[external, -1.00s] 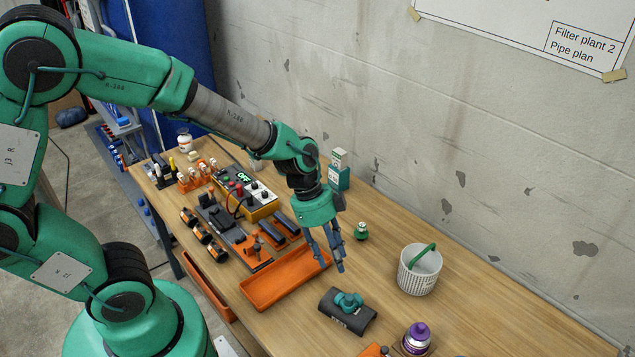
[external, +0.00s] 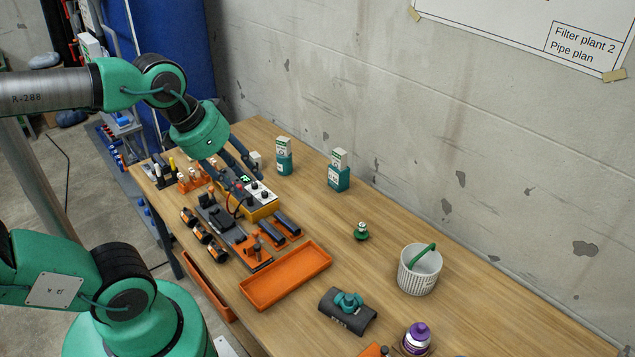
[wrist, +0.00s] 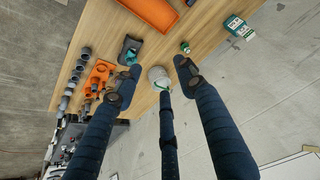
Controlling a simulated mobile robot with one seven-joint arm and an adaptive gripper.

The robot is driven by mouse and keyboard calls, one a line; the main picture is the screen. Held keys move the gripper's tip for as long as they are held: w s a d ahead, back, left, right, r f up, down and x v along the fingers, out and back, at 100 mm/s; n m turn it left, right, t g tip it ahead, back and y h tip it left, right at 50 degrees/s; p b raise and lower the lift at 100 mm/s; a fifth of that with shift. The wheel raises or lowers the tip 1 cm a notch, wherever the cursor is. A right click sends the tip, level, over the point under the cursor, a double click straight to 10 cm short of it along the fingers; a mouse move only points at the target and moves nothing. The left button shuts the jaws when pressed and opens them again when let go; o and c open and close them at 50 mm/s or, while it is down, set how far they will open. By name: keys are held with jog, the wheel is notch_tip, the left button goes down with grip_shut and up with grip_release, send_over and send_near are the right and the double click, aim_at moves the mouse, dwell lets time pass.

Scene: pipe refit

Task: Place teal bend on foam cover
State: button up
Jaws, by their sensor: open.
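The teal bend (external: 348,301) rests on the dark grey foam cover (external: 334,318), which lies on the table right of the orange tray. Both also show in the wrist view, the teal bend (wrist: 131,55) on the dark foam cover (wrist: 127,45). My gripper (external: 240,174) is open and empty, with its fingers apart above the power unit at the far left of the table, well away from the bend. In the wrist view my gripper (wrist: 158,75) shows its spread fingers with nothing between them.
An empty orange tray (external: 287,275) lies beside the foam cover. A white basket with a green handle (external: 420,270), a small green fitting (external: 361,232) and a purple-capped bottle (external: 417,337) stand near. Two teal-and-white boxes (external: 339,172) stand near the wall. A yellow power unit (external: 262,209) sits below my gripper.

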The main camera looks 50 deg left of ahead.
jog(key=shift+s+a+r+n+y, duration=0.15)
jog(key=shift+s+a+r+n, duration=0.15)
jog(key=shift+s+a+n, duration=0.15)
jog(key=shift+s+a+r+n+y, duration=0.15)
jog(key=shift+s+a+r+n, duration=0.15)
jog(key=shift+s, duration=0.2)
dwell(0.7)
